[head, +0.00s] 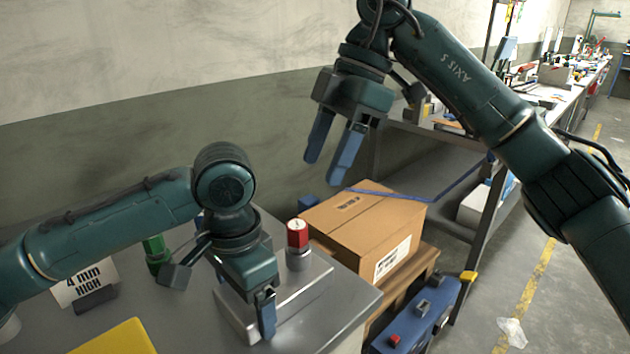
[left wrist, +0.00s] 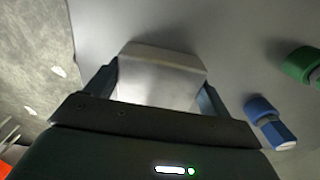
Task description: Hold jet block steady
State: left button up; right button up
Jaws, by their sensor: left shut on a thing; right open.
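The jet block, a silver metal block (head: 318,272), lies on the grey metal table at its right end. A red hexagonal piece (head: 297,234) on a silver collar stands upright at its far end. My left gripper (head: 264,318) is down at the block's near part; one finger shows and the other is hidden. In the left wrist view the jet block (left wrist: 160,72) sits between both fingers of my left gripper (left wrist: 158,88), which is shut on it. My right gripper (head: 323,170) is open and empty, high above and behind the block, fingers pointing down.
A green piece (head: 156,250) and a "4 mm HIGH" sign (head: 86,285) stand to the left, with a yellow item (head: 115,338) in front. A blue piece (left wrist: 265,112) lies near the block. A cardboard box (head: 350,225) stands beyond the table's right edge.

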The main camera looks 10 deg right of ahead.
dwell(0.4)
pick_arm(q)
jog(key=o, duration=1.3)
